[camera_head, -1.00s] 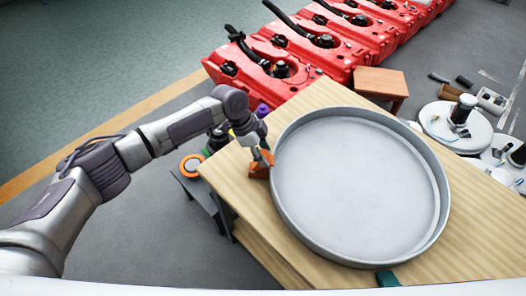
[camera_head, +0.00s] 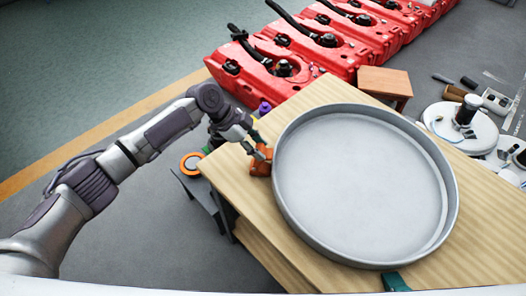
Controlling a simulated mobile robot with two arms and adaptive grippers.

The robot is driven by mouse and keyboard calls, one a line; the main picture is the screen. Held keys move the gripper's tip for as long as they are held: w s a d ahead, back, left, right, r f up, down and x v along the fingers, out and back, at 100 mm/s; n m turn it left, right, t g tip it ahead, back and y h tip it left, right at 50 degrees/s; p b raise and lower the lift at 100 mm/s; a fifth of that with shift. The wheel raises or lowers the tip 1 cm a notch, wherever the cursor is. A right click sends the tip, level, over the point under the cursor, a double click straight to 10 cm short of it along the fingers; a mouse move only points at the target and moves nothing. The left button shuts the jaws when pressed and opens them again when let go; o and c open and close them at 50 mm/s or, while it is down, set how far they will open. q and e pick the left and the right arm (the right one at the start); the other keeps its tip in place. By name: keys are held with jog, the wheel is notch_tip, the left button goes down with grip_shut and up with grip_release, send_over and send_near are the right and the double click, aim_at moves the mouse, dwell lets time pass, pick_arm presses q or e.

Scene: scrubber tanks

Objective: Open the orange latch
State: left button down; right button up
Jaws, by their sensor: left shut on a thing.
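The orange latch (camera_head: 260,166) sits at the left rim of a large round grey lid or pan (camera_head: 362,185) on a wooden table. My left gripper (camera_head: 257,149) comes in from the left and is shut on the orange latch. Its fingertips are small and partly merge with the latch in this view. My right gripper is not in view.
The wooden table (camera_head: 240,188) has bare wood around the pan. A green latch (camera_head: 394,281) is at the pan's near edge. Red tanks (camera_head: 262,68) line the back, with a brown stool (camera_head: 385,82) nearby. White round parts (camera_head: 462,122) lie at the right.

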pick_arm(q)
jog(key=shift+w+a+f+h+b, duration=0.1)
jog(key=shift+a+h+b, duration=0.85)
jog(key=shift+b, duration=0.95)
jog(key=shift+w+a+h+b, duration=0.1)
jog(key=shift+a+h+b, duration=0.55)
jog(key=shift+h+b, duration=0.95)
pick_arm(e)
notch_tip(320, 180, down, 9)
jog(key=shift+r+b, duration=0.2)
jog(key=shift+b, duration=0.1)
pick_arm(q)
jog(key=shift+y, duration=0.35)
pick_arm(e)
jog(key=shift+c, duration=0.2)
